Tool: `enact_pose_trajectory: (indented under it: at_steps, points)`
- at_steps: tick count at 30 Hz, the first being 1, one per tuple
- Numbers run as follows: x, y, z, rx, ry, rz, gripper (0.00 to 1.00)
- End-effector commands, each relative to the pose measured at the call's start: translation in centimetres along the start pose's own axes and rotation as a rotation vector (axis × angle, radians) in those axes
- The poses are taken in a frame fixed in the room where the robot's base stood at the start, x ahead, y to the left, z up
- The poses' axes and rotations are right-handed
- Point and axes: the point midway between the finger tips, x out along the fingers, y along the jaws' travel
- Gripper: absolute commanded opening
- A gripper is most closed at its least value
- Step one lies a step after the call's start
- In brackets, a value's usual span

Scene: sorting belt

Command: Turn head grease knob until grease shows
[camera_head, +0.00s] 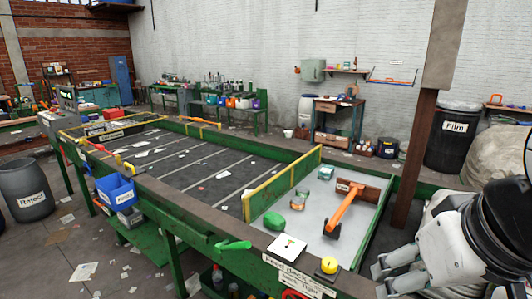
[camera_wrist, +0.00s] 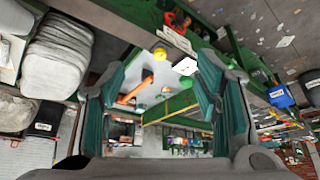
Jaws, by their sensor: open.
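A yellow round knob (camera_head: 329,266) on a dark base stands at the near edge of the feed deck, by a white sign lettered "Feed deck" (camera_head: 296,277). No label I can read names it as the grease knob, and I see no grease on it. It also shows in the wrist view (camera_wrist: 160,53), beyond and between my fingers. My gripper (camera_head: 379,280) is at the lower right of the head view, right of the knob and apart from it. In the wrist view my gripper (camera_wrist: 160,78) is open, with nothing between its fingers.
A green handle (camera_head: 233,245) juts from the front rail. A brown post (camera_head: 414,160) stands behind the deck's right end.

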Motion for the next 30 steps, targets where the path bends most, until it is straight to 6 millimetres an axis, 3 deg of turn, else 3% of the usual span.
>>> enact_pose_trajectory:
  at_steps: [17, 23, 30]
  points:
    - [0.1, 0.0, -0.3, -0.02, -0.004, 0.004, 0.58]
    - [1.8, 0.1, -3.6, -0.24, -0.077, 0.031, 0.58]
    - [6.6, 0.0, -9.8, -0.694, -0.221, 0.009, 0.58]
